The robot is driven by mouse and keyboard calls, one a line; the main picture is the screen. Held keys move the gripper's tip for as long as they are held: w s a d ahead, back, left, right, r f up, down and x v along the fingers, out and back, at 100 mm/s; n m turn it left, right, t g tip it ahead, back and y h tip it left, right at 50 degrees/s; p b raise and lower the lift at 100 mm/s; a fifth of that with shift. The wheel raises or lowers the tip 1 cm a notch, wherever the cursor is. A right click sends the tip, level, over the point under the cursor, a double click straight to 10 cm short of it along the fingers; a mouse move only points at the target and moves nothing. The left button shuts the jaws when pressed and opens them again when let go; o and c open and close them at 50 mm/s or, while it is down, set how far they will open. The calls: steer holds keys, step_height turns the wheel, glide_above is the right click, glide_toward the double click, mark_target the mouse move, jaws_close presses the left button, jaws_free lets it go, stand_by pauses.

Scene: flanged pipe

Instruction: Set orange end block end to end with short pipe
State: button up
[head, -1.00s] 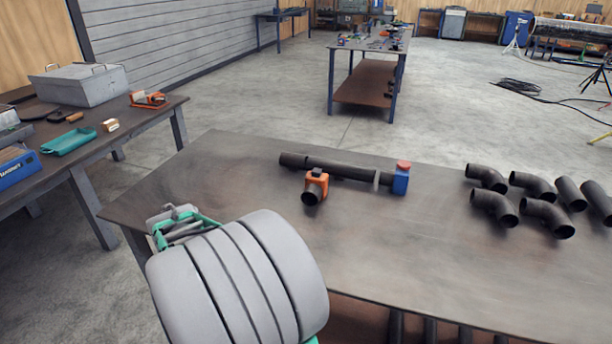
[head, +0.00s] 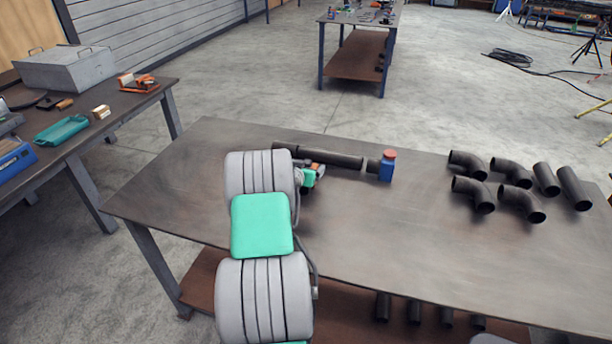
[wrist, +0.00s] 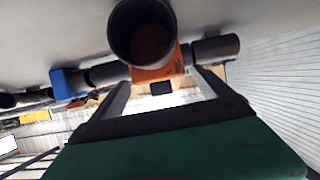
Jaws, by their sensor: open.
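The orange end block (wrist: 158,70), with a wide black pipe mouth, sits between my gripper's (wrist: 160,90) two spread fingers in the wrist view. The gripper is open around it; contact cannot be told. In the head view my gripper (head: 309,177) is low over the table and hides most of the orange block (head: 319,167). Just behind lies a row of black pipe (head: 335,158). A short section (head: 283,147) forms its left end and also shows in the wrist view (wrist: 216,47); which piece is the short pipe is unclear. The orange block stands beside the row, not in line.
A blue end block (head: 386,168) with a red top closes the row's right end, near a pale ring (head: 364,163). Several black elbows and pipes (head: 520,205) lie at the right of the table (head: 420,250). The table's front middle is clear.

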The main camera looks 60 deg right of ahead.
jaws_close()
steer(key=shift+w+d+r, duration=0.1)
steer(key=shift+d+r, duration=0.05)
steer(key=shift+r, duration=0.15)
stand_by(0.9)
